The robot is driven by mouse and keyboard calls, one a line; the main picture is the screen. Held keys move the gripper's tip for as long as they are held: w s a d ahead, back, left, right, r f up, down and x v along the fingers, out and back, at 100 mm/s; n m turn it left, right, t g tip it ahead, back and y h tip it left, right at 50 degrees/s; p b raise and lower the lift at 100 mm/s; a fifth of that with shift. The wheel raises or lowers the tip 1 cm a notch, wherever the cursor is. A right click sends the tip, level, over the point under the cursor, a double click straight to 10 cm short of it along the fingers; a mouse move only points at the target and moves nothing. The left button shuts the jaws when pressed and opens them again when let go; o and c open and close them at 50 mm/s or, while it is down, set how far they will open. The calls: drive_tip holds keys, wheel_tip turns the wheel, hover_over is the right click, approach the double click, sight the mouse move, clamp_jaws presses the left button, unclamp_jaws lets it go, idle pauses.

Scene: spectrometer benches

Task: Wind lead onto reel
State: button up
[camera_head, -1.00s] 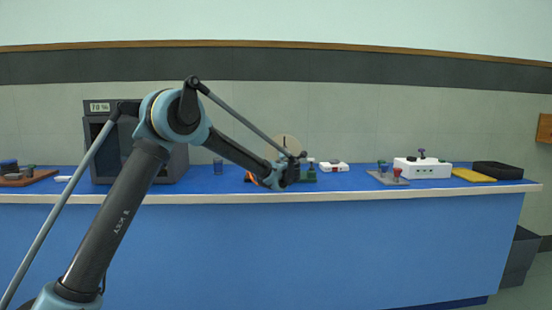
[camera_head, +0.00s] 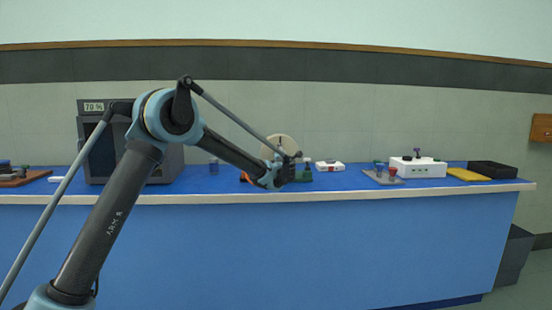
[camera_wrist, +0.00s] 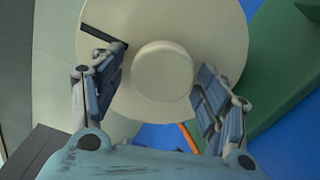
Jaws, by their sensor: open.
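A cream reel (camera_head: 280,143) stands on the blue bench, partly hidden behind my gripper (camera_head: 291,166). In the wrist view the reel (camera_wrist: 222,25) is a large disc with a round raised hub (camera_wrist: 163,72) at its middle. My gripper (camera_wrist: 160,68) is open, with one finger on each side of the hub. Whether the fingers touch the reel cannot be told. A bit of orange lead (camera_wrist: 188,138) shows below the disc in the wrist view, and a short orange part (camera_head: 244,177) shows left of my gripper in the head view.
The blue bench (camera_head: 250,245) runs across the view. A dark cabinet reading 70 % (camera_head: 158,168) stands left. A green object (camera_head: 307,173) is right beside my gripper. A small white box (camera_head: 330,166), a larger white box (camera_head: 418,168) and a yellow pad (camera_head: 467,175) lie further right.

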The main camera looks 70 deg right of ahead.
drive_tip(key=v, duration=1.1)
drive_tip(key=shift+s+a, duration=0.15)
drive_tip(key=shift+a, duration=0.25)
